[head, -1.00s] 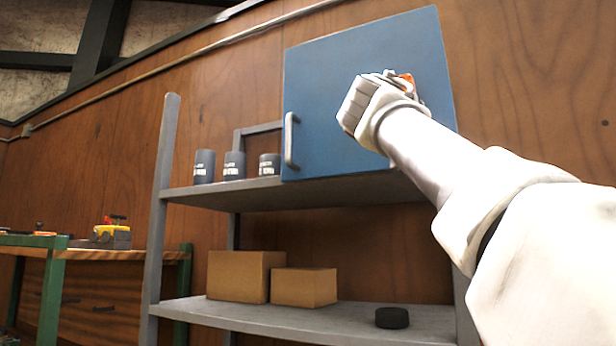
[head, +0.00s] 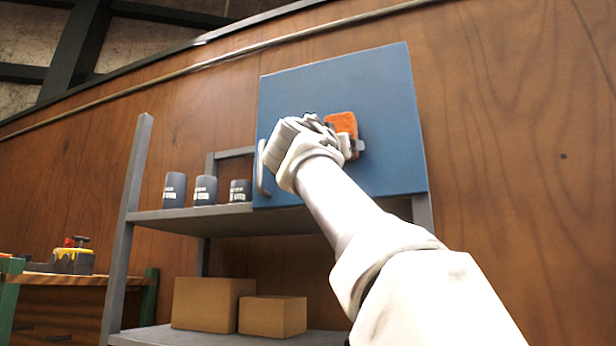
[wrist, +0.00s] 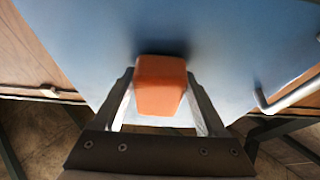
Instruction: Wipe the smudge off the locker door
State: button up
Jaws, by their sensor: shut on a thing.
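The blue locker door (head: 385,95) with its pale bar handle (head: 262,168) stands on the upper shelf; it also fills most of the wrist view (wrist: 225,45). My gripper (head: 345,140) is in front of the door's middle. It is shut on an orange block-like wiper (head: 342,124), which sits between both fingers in the wrist view (wrist: 160,87). The wiper's far end is at or very close to the door; I cannot tell if it touches. I see no smudge on the visible part of the door; my arm and the wiper hide some of it.
A grey shelf rack (head: 225,222) carries three dark cans (head: 206,190) left of the locker. Two cardboard boxes (head: 213,303) are on the lower shelf. A workbench (head: 85,282) with a yellow tool (head: 74,258) is at the left. Wood wall (head: 510,180) lies behind.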

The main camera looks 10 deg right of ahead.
jog(key=w+a+p, duration=0.1)
jog(key=w+a, duration=0.3)
jog(key=a, duration=0.1)
jog(key=shift+w+a+p, duration=0.15)
jog(key=shift+a+p, duration=0.25)
dwell(0.3)
jog(key=s+a+b, duration=0.2)
jog(key=s+a, duration=0.1)
jog(key=s, duration=0.2)
jog(key=shift+a, duration=0.25)
dwell(0.4)
jog(key=shift+s+a+b, duration=0.35)
jog(key=shift+s+a, duration=0.55)
jog(key=shift+s, duration=0.3)
